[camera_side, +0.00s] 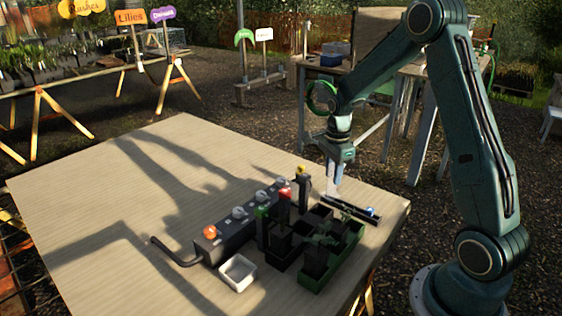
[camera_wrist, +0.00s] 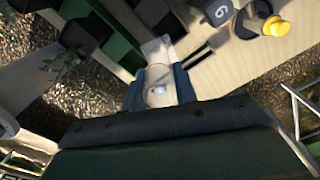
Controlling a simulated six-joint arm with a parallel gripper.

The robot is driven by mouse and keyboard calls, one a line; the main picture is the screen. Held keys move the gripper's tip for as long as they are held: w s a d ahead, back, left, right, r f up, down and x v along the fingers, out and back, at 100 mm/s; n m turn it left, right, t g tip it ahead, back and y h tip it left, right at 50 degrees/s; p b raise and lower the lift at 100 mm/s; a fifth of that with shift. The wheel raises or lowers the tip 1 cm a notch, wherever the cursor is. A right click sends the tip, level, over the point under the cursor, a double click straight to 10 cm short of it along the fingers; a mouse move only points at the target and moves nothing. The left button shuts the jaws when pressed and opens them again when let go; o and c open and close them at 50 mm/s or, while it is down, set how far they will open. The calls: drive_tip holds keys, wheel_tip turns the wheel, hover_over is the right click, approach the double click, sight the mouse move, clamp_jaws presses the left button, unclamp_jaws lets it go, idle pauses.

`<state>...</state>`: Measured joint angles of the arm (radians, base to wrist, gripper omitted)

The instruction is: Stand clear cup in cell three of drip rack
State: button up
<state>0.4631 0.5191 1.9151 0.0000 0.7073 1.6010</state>
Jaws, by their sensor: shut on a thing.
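My gripper (camera_side: 334,178) points down over the right part of the table. In the wrist view my gripper (camera_wrist: 159,88) is shut on the clear cup (camera_wrist: 158,78), a pale see-through thing between the two fingers. In the side view the cup (camera_side: 333,190) is a pale shape below the jaws, just behind the dark racks. A dark rack with open square cells (camera_side: 318,217) stands in front of it; I cannot tell for sure that this is the drip rack, and no cell numbers are readable.
A green tray (camera_side: 322,281) with dark pots and small plants stands in front. A grey box with coloured knobs (camera_side: 222,245) stands left, with a white dish (camera_side: 238,272) before it. A dark bar with a blue spot (camera_side: 348,209) lies near the right edge. The table's left is clear.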

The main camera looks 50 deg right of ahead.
sight(323, 193)
drive_tip(key=m, duration=0.2)
drive_tip(key=w+f+m, duration=0.1)
drive_tip(key=m, duration=0.2)
drive_tip(key=f+m, duration=0.1)
drive_tip(key=m, duration=0.1)
drive_tip(key=shift+w, duration=0.2)
drive_tip(key=m, duration=0.2)
drive_tip(key=f+m, duration=0.1)
drive_tip(key=m, duration=0.2)
drive_tip(key=w+m, duration=0.1)
drive_tip(key=m, duration=0.1)
drive_tip(key=shift+w+a+f+m, duration=0.1)
drive_tip(key=shift+a+f+m, duration=0.05)
drive_tip(key=shift+f+m, duration=0.2)
drive_tip(key=shift+f, duration=0.25)
drive_tip(key=shift+f, duration=3.4)
drive_tip(key=shift+f, duration=0.45)
drive_tip(key=o, duration=1)
drive_tip(key=shift+o, duration=0.2)
drive_tip(key=shift+r, duration=0.2)
